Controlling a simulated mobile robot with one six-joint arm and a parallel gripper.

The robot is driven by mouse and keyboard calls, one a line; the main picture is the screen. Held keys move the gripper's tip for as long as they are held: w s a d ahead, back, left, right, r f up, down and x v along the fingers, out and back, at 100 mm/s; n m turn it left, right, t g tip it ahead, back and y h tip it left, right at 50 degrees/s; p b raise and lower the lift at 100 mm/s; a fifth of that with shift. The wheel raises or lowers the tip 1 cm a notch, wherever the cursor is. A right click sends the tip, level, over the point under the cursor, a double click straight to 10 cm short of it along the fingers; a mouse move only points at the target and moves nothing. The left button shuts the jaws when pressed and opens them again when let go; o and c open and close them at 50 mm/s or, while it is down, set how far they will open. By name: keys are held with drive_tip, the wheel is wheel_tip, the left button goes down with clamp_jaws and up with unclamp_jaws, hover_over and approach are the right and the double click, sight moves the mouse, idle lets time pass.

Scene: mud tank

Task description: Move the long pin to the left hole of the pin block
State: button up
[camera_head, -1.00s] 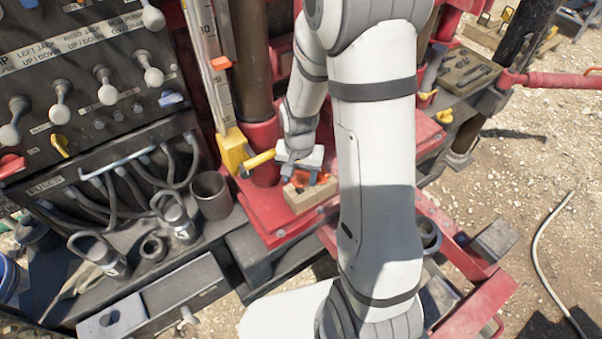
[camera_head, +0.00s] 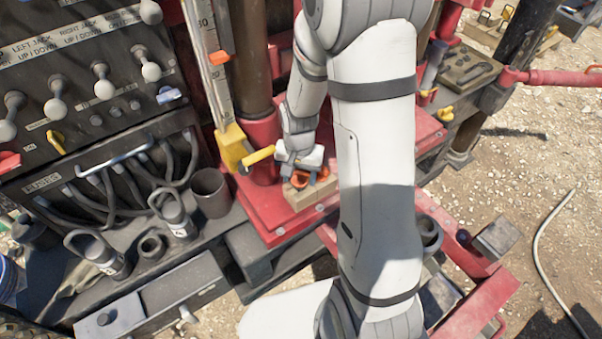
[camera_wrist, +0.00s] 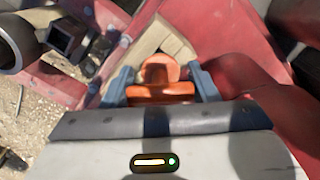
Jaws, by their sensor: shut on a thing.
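The pin block (camera_head: 318,196) is a light wooden block on the red deck, below my gripper and partly hidden by it. My gripper (camera_wrist: 164,90) is shut on an orange pin (camera_wrist: 161,93), whose rounded orange head shows between the blue-grey fingers. The orange also shows in the head view (camera_head: 323,174). The pin's shaft is hidden, so I cannot tell its length or whether its tip is inside a hole.
A yellow-based measuring post (camera_head: 232,148) with a yellow handle (camera_head: 259,155) stands close left of my gripper. A lever panel (camera_head: 85,85) with hoses is further left. Grey cups (camera_head: 210,190) stand on the dark ledge. Gravel ground is open at right.

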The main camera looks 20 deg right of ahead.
drive_tip(key=o, duration=1.1)
drive_tip(key=shift+r+b, duration=0.3)
drive_tip(key=shift+r, duration=3.55)
